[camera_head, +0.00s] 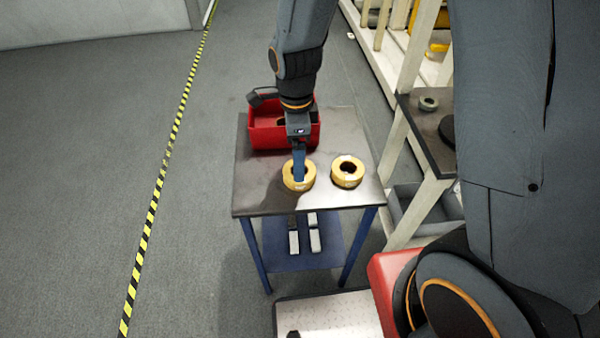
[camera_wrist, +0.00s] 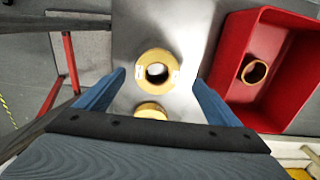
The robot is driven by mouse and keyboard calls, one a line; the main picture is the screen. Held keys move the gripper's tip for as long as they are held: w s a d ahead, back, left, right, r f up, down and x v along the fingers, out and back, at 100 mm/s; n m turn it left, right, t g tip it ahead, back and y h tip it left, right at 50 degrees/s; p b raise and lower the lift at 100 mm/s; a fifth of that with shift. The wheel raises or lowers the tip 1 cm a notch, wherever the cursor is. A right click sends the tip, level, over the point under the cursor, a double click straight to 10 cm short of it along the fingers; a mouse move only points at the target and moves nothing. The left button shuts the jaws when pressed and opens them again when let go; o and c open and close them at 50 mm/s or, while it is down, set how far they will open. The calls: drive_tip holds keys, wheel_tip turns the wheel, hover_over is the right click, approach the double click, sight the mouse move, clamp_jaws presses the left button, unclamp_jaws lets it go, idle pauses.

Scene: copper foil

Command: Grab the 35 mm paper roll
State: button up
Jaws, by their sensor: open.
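Two yellow-tan paper rolls sit flat on the table, the left roll (camera_head: 310,178) and the right roll (camera_head: 346,181). I cannot read which one is 35 mm. My gripper (camera_head: 299,178) points down over the left roll and covers part of it. In the wrist view, my gripper (camera_wrist: 160,77) is open, with its blue fingers either side of one roll (camera_wrist: 156,54) with small white labels. Nothing is held. A second roll (camera_wrist: 151,106) is partly hidden behind the gripper body. Finger height above the roll is hard to tell.
A red bin (camera_head: 268,139) stands at the table's back left; the wrist view shows a yellow ring (camera_wrist: 254,72) inside it. The grey tabletop (camera_head: 255,191) is clear at the front left. A shelf (camera_head: 425,128) with a small ring stands to the right.

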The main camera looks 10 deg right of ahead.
sight(310, 171)
drive_tip(key=shift+s+d+f, duration=0.15)
drive_tip(key=shift+d+f, duration=0.05)
drive_tip(key=shift+f, duration=0.5)
drive_tip(key=shift+s+d+f+p, duration=0.1)
drive_tip(key=shift+f+p, duration=0.7)
drive_tip(key=shift+f, duration=1.15)
drive_tip(key=c, duration=1.2)
drive_tip(key=shift+r, duration=0.1)
